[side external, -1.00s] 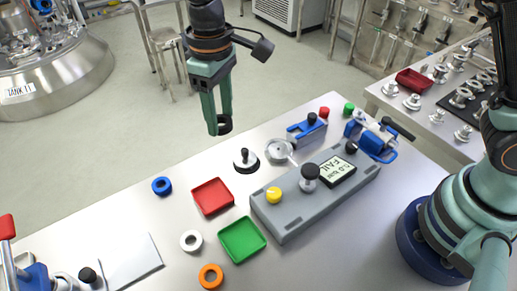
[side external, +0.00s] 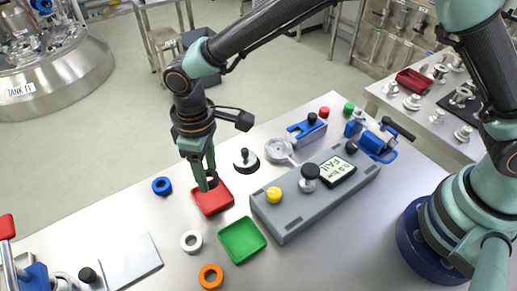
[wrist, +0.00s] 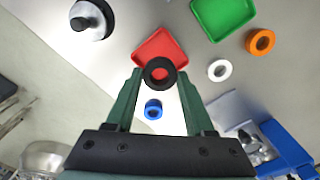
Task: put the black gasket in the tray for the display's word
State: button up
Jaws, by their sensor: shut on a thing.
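My gripper (side external: 208,184) is shut on the black gasket (wrist: 160,72) and holds it at the red tray (side external: 212,201). In the wrist view the gasket sits between the fingertips, in front of the red tray (wrist: 157,45). In the side view the fingers partly hide the gasket, and I cannot tell whether it touches the tray floor. The green tray (side external: 242,240) is empty, to the right of and nearer than the red one. The display (side external: 336,171) on the grey unit reads FAIL on its lower line.
A blue ring (side external: 162,186), a white ring (side external: 191,241) and an orange ring (side external: 211,276) lie around the trays. The grey unit (side external: 300,204) with a yellow button stands to the right. A black-knobbed weight (side external: 246,161) stands behind the red tray.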

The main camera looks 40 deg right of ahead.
aim_at(213, 197)
jog(key=shift+f, duration=2.85)
jog(key=shift+f, duration=0.15)
jog(key=o, duration=0.7)
